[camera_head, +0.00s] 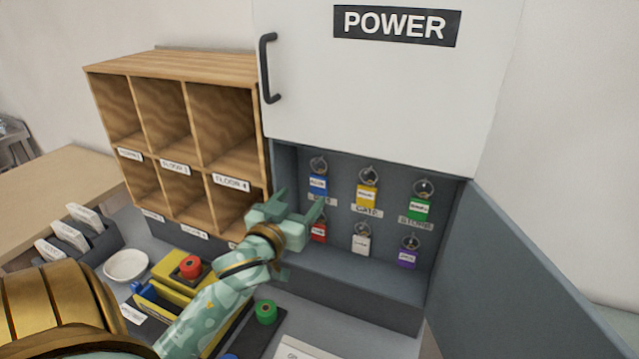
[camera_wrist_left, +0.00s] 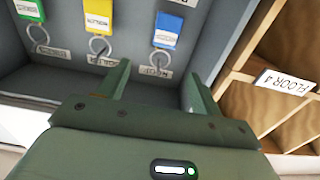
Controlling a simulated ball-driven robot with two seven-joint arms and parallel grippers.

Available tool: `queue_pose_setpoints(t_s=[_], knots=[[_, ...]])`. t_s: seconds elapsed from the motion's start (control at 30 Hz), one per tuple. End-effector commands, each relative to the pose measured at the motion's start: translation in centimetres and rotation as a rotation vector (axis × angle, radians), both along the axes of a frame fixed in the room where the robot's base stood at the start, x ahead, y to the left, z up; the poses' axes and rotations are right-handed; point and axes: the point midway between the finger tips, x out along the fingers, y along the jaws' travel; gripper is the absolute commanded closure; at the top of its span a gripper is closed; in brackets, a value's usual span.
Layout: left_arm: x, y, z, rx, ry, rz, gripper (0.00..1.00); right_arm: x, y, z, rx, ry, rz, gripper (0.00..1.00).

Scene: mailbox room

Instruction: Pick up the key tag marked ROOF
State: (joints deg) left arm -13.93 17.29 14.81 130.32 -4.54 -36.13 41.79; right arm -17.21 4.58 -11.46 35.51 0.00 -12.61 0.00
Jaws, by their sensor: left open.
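In the left wrist view, which is upside down, a blue key tag (camera_wrist_left: 167,30) hangs by its ring in the grey cabinet. The label at its ring appears to read ROOF. The blue tag also shows in the head view (camera_head: 318,185), top left of two rows of tags. My left gripper (camera_head: 298,204) is open and empty in front of the cabinet's left side, below the blue tag and partly in front of the red tag (camera_head: 319,229). Its fingers (camera_wrist_left: 155,80) point towards the blue tag, apart from it. My right gripper is not in view.
Yellow (camera_head: 367,193), green (camera_head: 419,208), white (camera_head: 361,243) and purple (camera_head: 407,257) tags hang nearby. The POWER door (camera_head: 390,90) is above, an open grey door (camera_head: 520,270) at right. Wooden pigeonholes (camera_head: 185,60) stand at left. A white bowl (camera_head: 126,265) sits lower left.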

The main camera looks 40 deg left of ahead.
Motion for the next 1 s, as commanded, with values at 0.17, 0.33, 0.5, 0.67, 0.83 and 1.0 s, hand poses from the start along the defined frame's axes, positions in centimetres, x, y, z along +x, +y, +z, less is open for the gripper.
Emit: queue_pose_setpoints(t_s=[0.17,0.33,0.5,0.67,0.83,1.0], knots=[[2.9,0.9,0.0,0.002,0.0,-0.001,0.35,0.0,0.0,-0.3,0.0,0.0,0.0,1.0],[4.1,1.5,-0.1,0.003,0.002,0.001,0.35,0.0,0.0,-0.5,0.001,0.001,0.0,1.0],[6.6,2.8,-0.4,0.005,0.003,0.002,0.35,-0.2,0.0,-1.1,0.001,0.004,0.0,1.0],[8.3,3.2,-0.3,0.003,0.003,0.0,0.35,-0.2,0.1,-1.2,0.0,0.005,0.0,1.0],[8.4,3.2,-0.3,0.002,0.004,0.0,0.35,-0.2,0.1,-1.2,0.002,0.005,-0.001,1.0],[8.4,3.2,-0.3,0.002,0.004,0.0,0.65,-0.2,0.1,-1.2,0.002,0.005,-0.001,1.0]])
